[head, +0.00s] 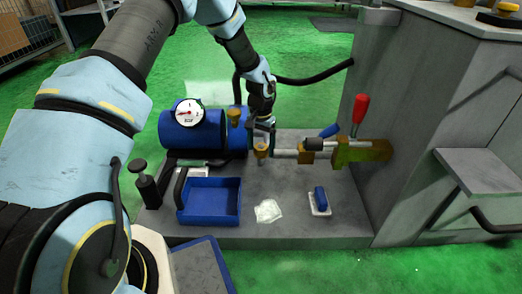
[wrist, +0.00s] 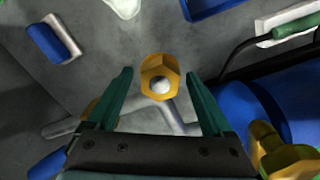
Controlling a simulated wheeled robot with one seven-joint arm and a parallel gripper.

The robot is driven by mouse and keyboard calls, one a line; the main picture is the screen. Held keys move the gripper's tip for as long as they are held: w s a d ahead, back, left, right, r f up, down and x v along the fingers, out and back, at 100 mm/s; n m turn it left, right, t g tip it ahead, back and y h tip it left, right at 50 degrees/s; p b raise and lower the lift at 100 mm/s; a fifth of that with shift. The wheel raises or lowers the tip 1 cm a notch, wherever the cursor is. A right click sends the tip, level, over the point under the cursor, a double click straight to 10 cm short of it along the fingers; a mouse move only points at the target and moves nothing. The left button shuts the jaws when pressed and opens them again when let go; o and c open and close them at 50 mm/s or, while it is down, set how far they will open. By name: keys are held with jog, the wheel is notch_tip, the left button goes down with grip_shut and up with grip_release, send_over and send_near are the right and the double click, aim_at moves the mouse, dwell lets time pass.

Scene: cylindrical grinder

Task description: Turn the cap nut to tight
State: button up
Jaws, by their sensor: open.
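The cap nut is a brass-coloured hexagonal nut (wrist: 160,72) with a pale round centre. In the wrist view it sits on a grey pipe fitting (wrist: 158,118), between the fingertips of my gripper (wrist: 159,78). My gripper is open, with a gap showing on both sides of the nut, and I see no contact. In the head view my gripper (head: 263,127) points down from above at the nut (head: 261,152), which stands on the bench left of the brass valve (head: 362,151). The fingers partly hide the nut's top there.
A red-handled lever (head: 360,108) stands at the right. A blue tank (head: 195,138) with a gauge (head: 189,113) is at the left. A blue tray (head: 209,199), a white cloth (head: 268,211) and a blue-handled brush (head: 320,201) lie in front on the grey bench (head: 285,234).

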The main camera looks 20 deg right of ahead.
jog(key=shift+f, duration=0.1)
jog(key=shift+c, duration=0.3)
grip_shut()
dwell(0.4)
jog(key=shift+m+p, duration=0.3)
jog(key=shift+p, duration=0.35)
jog(key=m+p, duration=0.2)
jog(key=shift+r+p, duration=0.3)
jog(key=shift+p, duration=0.05)
jog(key=m+p, duration=0.2)
jog(key=p, duration=0.1)
jog(key=shift+m, duration=0.3)
jog(key=m+p, duration=0.2)
jog(key=m, duration=0.1)
jog(key=shift+f+m+p, duration=0.1)
jog(key=shift+m+p, duration=0.2)
jog(key=shift+p, duration=0.05)
jog(key=shift+d+f+m+p, duration=0.15)
jog(key=shift+m+p, duration=0.7)
jog(key=shift+m, duration=0.75)
